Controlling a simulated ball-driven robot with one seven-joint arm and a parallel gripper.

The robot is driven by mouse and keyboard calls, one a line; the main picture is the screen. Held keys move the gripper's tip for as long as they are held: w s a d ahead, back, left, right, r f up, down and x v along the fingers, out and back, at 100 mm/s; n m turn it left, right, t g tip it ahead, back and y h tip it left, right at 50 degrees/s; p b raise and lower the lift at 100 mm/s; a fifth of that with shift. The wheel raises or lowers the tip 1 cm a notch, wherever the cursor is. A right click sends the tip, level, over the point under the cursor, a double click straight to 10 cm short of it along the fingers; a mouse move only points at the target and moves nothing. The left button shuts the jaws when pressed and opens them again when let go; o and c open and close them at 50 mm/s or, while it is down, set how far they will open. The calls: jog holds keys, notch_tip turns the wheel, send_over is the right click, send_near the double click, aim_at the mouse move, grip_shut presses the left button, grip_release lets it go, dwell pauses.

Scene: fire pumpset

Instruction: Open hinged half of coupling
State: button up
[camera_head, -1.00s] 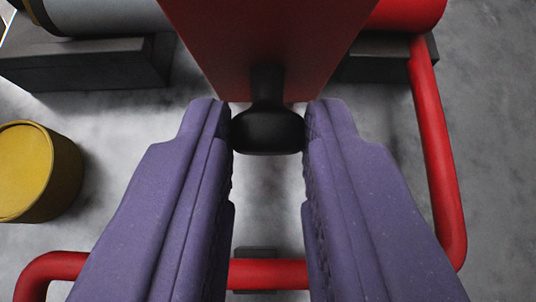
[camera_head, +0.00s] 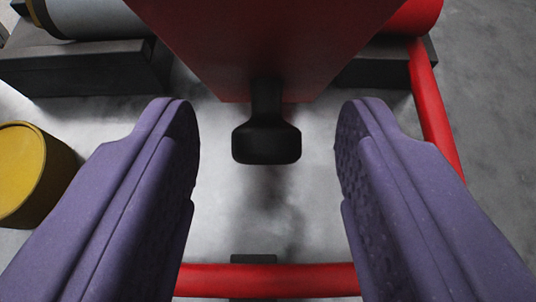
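A red housing (camera_head: 270,50) fills the top middle of the view; I take it to be the coupling's hinged half, though no hinge or seam shows. A black handle (camera_head: 266,142) with a short stem sticks out from its lower edge. My gripper (camera_head: 267,130) has two purple fingers spread wide, one on each side of the handle. Both fingers are apart from it, with a clear gap left and right. The gripper is open and empty.
A red pipe (camera_head: 430,105) runs down the right side, and another (camera_head: 270,280) crosses low behind the fingers. A yellow cylinder (camera_head: 28,175) stands at left. Dark blocks (camera_head: 90,68) support a grey cylinder (camera_head: 100,18) at upper left. Grey floor lies between.

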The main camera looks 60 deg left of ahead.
jog(key=p+v, duration=0.2)
jog(key=v, duration=0.5)
jog(key=shift+d+r, duration=0.2)
jog(key=shift+d, duration=0.15)
jog(key=shift+s, duration=0.15)
